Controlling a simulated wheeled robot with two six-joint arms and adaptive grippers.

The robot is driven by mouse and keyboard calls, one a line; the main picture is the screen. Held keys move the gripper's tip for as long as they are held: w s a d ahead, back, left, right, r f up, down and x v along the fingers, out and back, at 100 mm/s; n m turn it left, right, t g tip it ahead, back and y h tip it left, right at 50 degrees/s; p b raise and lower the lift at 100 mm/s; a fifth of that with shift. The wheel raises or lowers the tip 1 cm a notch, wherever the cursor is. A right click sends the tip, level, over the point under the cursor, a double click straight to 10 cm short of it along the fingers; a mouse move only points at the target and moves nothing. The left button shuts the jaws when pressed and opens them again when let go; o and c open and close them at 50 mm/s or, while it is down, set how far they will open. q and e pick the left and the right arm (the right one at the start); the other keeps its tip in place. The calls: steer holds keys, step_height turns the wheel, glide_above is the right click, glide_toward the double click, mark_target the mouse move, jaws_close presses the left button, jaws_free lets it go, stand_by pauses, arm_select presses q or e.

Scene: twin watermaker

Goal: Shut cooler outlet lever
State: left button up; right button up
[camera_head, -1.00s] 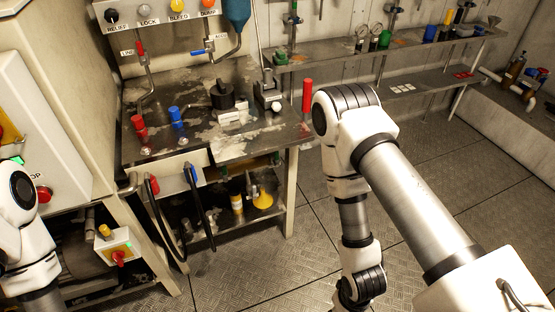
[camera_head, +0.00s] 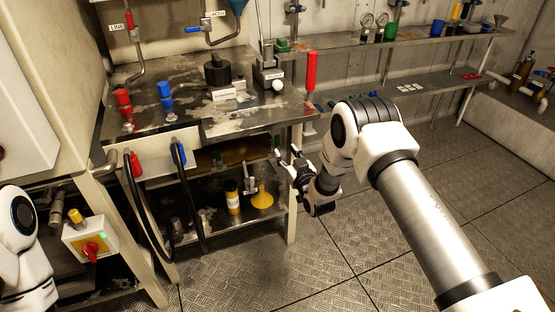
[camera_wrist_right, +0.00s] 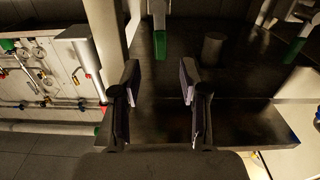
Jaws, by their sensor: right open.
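My right gripper (camera_head: 287,155) is beside the right front leg of the steel bench, below tabletop height. It is open and empty, its fingers pointing toward the bench. In the right wrist view the two fingers (camera_wrist_right: 160,72) stand apart with nothing between them. A green-tipped lever (camera_wrist_right: 159,44) hangs ahead of the gap, apart from the fingers. A second green-tipped lever (camera_wrist_right: 293,50) is at the upper right. I cannot tell which lever is the cooler outlet one; no label for it is readable. My left arm shows at the left edge, but its gripper is out of frame.
The bench top (camera_head: 255,122) holds red (camera_head: 122,98) and blue (camera_head: 165,92) fittings and a black knob (camera_head: 217,72). A yellow funnel (camera_head: 262,198) stands on the lower shelf. Dark hoses hang at the bench front. The floor (camera_head: 340,235) right of the bench is clear.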

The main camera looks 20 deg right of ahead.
mark_target(278, 141)
steer(key=w, duration=0.4)
steer(key=w+b, duration=0.1)
steer(key=w, duration=0.2)
steer(key=shift+w+a+r, duration=0.1)
steer(key=shift+w+a, duration=0.1)
steer(key=shift+w, duration=0.15)
jaws_close()
